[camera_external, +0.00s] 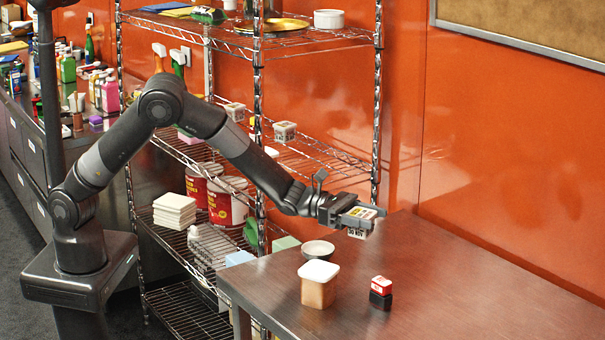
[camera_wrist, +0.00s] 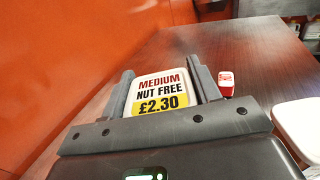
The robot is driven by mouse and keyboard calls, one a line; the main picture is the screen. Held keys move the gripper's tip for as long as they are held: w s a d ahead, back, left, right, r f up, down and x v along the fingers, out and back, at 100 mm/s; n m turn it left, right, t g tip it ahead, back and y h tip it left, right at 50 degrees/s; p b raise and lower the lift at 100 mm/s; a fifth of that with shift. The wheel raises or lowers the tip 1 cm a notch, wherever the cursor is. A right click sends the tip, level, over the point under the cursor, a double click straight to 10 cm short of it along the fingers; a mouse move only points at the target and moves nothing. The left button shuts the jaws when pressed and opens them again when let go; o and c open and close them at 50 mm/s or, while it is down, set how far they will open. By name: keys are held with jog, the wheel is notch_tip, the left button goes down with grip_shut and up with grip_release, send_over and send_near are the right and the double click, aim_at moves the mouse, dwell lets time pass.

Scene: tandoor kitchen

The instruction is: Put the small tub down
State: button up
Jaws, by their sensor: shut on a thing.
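The small tub (camera_external: 361,233) is white, with a lid label that reads "MEDIUM NUT FREE £2.30" in the wrist view (camera_wrist: 161,92). My gripper (camera_external: 372,213) is shut on it, with one finger on each side of the tub, as the wrist view also shows (camera_wrist: 164,84). The tub is at the far left part of the dark table (camera_external: 480,285), near the orange wall. I cannot tell whether its base touches the table top; its underside is hidden in the wrist view.
A brown tub with a white lid (camera_external: 319,285), a small round bowl (camera_external: 318,250) and a red and black stack (camera_external: 381,292) stand on the table's near left part. A wire shelf (camera_external: 258,130) stands behind my arm. The table's right side is clear.

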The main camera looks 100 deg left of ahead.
jog(key=shift+w+a+r, duration=0.1)
jog(key=shift+w+r, duration=0.15)
jog(key=shift+w, duration=0.15)
jog(key=w+a+f, duration=0.1)
jog(key=a+f, duration=0.1)
jog(key=a, duration=0.1)
jog(key=w+a+f, duration=0.2)
jog(key=a, duration=0.2)
jog(key=w+a+f, duration=0.1)
jog(key=a+f, duration=0.1)
jog(key=a, duration=0.1)
jog(key=shift+w+a+f, duration=0.15)
jog(key=shift+w+f, duration=0.2)
jog(key=shift+w, duration=0.05)
jog(key=shift+a+f, duration=0.1)
jog(key=shift+f, duration=1.95)
jog(key=shift+f, duration=0.15)
jog(key=o, duration=1.1)
jog(key=shift+c, duration=0.2)
